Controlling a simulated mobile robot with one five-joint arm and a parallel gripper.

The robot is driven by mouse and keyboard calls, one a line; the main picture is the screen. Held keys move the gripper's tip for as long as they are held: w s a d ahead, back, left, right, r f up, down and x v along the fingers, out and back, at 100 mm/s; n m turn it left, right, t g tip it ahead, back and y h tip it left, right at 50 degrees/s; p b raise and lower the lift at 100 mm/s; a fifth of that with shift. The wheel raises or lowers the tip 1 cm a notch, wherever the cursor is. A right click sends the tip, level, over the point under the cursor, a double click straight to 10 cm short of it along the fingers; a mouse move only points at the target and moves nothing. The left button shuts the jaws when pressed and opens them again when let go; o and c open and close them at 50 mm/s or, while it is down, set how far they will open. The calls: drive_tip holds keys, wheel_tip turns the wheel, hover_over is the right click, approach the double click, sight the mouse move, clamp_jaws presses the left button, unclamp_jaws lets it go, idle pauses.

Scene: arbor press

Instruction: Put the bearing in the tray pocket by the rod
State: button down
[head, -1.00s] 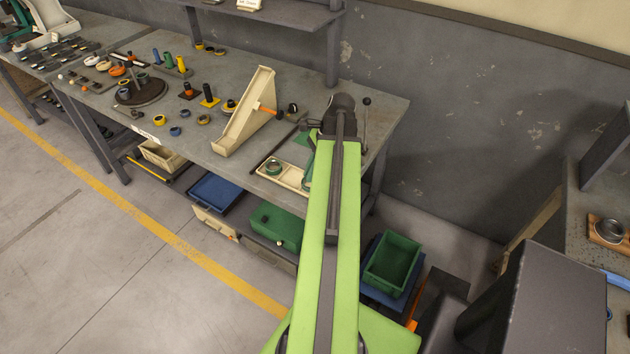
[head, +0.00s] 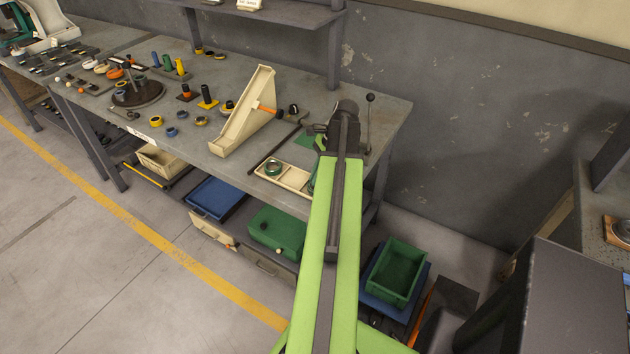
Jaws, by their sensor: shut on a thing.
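The cream tray (head: 291,182) lies at the front edge of the bench, left of my green arm. A dark green ring (head: 273,168), which may be a bearing, lies in its left pocket. Another green shape (head: 312,178) shows at the tray's right end, partly covered by my arm; I cannot tell whether it is in a pocket or held. A thin dark rod (head: 268,154) lies slanting on the bench just behind the tray's left end. My arm reaches over the right end of the bench and hides my gripper's jaws and anything between them.
A cream wedge-shaped stand (head: 243,118) rises left of the tray. A dark upright lever with a ball knob (head: 370,97) stands right of my arm's end. Several small rings and posts stand farther left. Green bin (head: 398,270) and blue tray (head: 215,197) are below the bench.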

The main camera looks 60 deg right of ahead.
drive_tip(key=shift+f, duration=0.25)
drive_tip(key=c, duration=1.8)
unclamp_jaws()
drive_tip(key=shift+r, duration=0.1)
drive_tip(key=shift+r, duration=0.15)
drive_tip(key=shift+d+r+p, duration=0.1)
drive_tip(key=shift+r+p, duration=0.2)
drive_tip(key=shift+p, duration=0.05)
drive_tip(key=p+v, duration=1)
drive_tip(key=v, duration=0.1)
drive_tip(key=shift+r, duration=0.2)
drive_tip(key=shift+s+d, duration=0.1)
drive_tip(key=shift+s, duration=0.05)
